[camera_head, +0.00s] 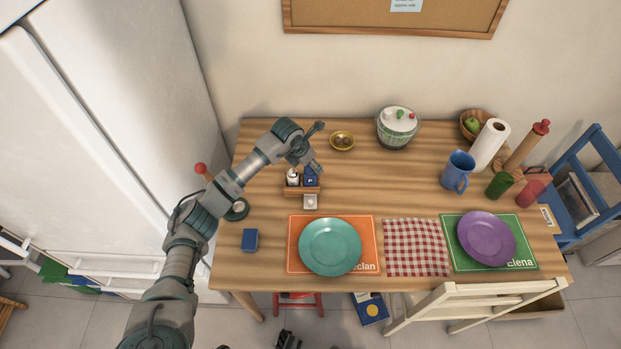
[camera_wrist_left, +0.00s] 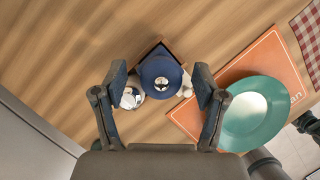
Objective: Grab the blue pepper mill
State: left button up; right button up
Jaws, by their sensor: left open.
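The blue pepper mill (camera_head: 310,178), marked with a P, stands in a small wooden caddy (camera_head: 300,191) at the left of the table. Beside it is a white shaker (camera_head: 293,178). My left gripper (camera_head: 310,151) is open just above the mill. In the left wrist view, the mill's round blue top with a silver knob (camera_wrist_left: 160,90) lies between the two spread fingers. The white shaker (camera_wrist_left: 131,98) shows close to the left finger. I cannot tell whether a finger touches the mill. A dark part at the bottom edge may be my right gripper (camera_head: 287,341); its jaws are unclear.
A teal plate (camera_head: 330,246) lies front right of the caddy, a blue box (camera_head: 250,239) front left. A brass bowl (camera_head: 342,140) and a lidded pot (camera_head: 397,128) stand behind. A red-knobbed item (camera_head: 236,208) is beside my left forearm. The fridge (camera_head: 120,100) borders the left side.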

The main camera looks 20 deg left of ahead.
pick_arm(q)
jog(key=shift+w+f, duration=0.1)
jog(key=shift+f, duration=0.2)
grip_shut()
